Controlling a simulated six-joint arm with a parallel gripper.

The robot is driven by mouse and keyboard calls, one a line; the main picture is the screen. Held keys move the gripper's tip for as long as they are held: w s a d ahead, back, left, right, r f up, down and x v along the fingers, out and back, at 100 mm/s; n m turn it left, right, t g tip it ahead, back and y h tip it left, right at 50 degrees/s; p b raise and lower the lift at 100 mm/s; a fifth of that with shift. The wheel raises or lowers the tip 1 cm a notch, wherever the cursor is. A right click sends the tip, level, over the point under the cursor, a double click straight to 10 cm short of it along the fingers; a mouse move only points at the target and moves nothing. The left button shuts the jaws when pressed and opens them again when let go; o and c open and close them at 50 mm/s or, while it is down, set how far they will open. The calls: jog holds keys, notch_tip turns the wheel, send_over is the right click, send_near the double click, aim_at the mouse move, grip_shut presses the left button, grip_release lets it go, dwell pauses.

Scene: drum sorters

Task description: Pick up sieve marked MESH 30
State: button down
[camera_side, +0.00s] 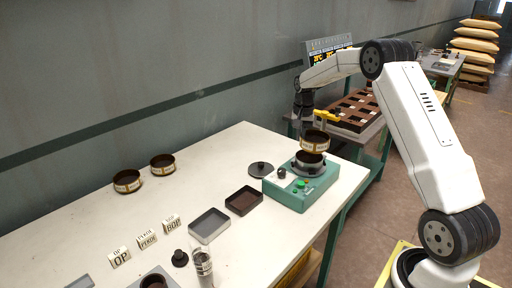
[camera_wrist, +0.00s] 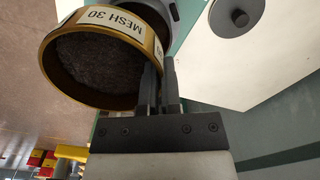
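The sieve marked MESH 30 (camera_wrist: 95,100) fills the upper left of the wrist view. It is a brass-coloured round frame with a white label and dark grainy material inside. In the side view the sieve (camera_side: 314,148) is over the green shaker machine (camera_side: 302,190), with a dark ring of the machine's top just below it. My gripper (camera_wrist: 161,80) has its two dark fingers close together at the sieve's rim, with the sieve wall between them. In the side view my gripper (camera_side: 322,118) is above the sieve. The fingertips are partly hidden there.
Two other sieves (camera_side: 127,181) (camera_side: 162,164) stand at the back left of the white table (camera_side: 90,222). A compartment rack (camera_side: 352,112) stands behind the machine.

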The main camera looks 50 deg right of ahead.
jog(key=s+r, duration=0.1)
jog(key=s+a+r, duration=0.1)
jog(key=s+r, duration=0.1)
jog(key=shift+a+r, duration=0.25)
jog(key=shift+r, duration=0.1)
jog(key=s+a+r, duration=0.3)
jog(key=s, duration=0.4)
jog(key=shift+s+a+r, duration=0.25)
jog(key=shift+a+r, duration=0.1)
jog(key=shift+s, duration=0.1)
dwell(0.4)
dwell(0.5)
